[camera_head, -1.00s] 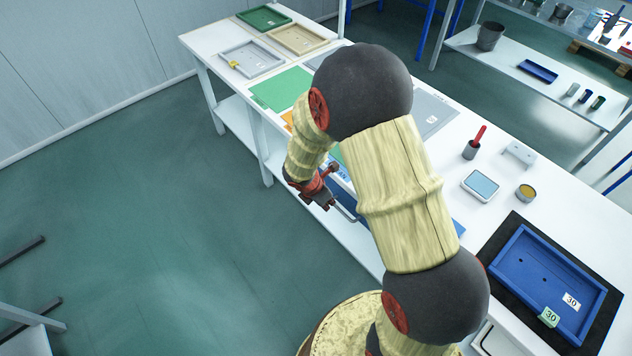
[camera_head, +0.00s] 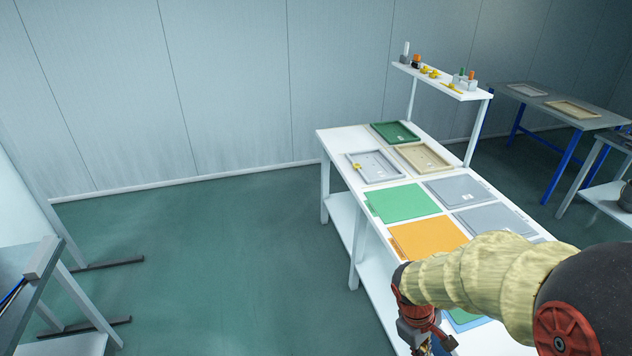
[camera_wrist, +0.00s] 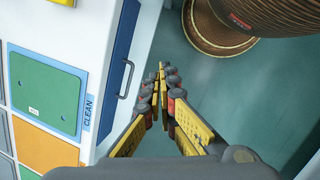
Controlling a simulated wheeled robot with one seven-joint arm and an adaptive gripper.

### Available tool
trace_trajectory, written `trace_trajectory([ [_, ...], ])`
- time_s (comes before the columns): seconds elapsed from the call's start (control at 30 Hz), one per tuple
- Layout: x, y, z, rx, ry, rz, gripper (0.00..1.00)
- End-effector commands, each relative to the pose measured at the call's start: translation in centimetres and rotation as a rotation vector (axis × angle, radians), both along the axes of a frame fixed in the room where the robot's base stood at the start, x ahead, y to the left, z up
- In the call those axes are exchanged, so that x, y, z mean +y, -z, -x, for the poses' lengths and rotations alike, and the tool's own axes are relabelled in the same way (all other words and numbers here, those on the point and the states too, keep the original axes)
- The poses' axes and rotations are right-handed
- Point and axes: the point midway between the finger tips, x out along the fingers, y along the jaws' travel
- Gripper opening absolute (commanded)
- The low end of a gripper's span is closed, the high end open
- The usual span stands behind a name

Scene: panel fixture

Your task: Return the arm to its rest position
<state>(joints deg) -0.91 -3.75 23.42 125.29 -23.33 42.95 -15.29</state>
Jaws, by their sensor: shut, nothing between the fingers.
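My gripper (camera_head: 428,343) shows at the lower right of the head view, at the end of my yellow-sleeved arm, hanging beside the front edge of the white table (camera_head: 338,142). In the wrist view my gripper (camera_wrist: 161,75) has its yellow-and-black fingers together at the tips with nothing between them. Below it is the green floor, and to its left is a blue drawer front (camera_wrist: 121,62) with a dark handle. Part of the gripper is cut off by the lower edge of the head view.
A green panel (camera_head: 402,203) and an orange panel (camera_head: 428,238) lie on the table. Trays, including a green tray (camera_head: 395,132), stand at its far end, below a raised shelf (camera_head: 440,82) with small items. The floor (camera_head: 220,260) left of the table is clear.

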Motion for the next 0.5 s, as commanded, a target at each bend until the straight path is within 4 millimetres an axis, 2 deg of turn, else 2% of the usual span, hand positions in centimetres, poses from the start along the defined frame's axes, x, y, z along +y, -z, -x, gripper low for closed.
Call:
trace_trajectory([
  [0.03,0.6,-2.2,0.6,-0.048,0.083,-0.017,0.00],
  [0.3,4.4,-11.8,4.7,-0.270,0.461,-0.177,0.00],
  [0.5,6.5,-17.8,7.0,-0.441,0.552,-0.312,0.00],
])
